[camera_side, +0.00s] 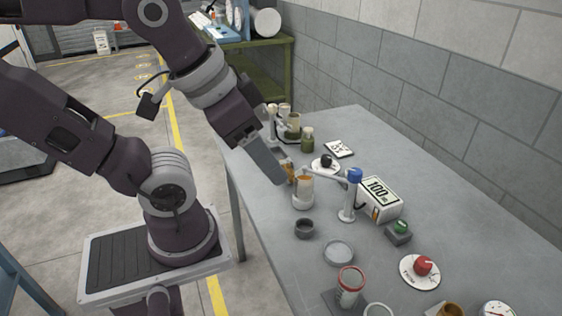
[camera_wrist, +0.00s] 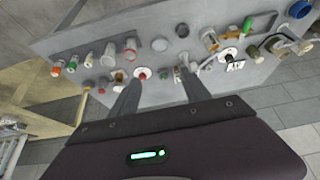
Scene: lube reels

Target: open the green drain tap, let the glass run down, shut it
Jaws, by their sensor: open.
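I cannot tell whether this is the drain tap. My gripper (camera_side: 282,180) is open and empty, above the table just left of the glass. Its fingers (camera_wrist: 158,73) are apart in the wrist view.
A white box marked 100 (camera_side: 379,200) is behind the stand. A red knob on a white disc (camera_side: 423,266), a red-topped jar (camera_side: 350,287) and a grey lid (camera_side: 338,253) are nearer. A black knob (camera_side: 326,161) and green jar (camera_side: 307,139) are farther. A block wall borders the table.

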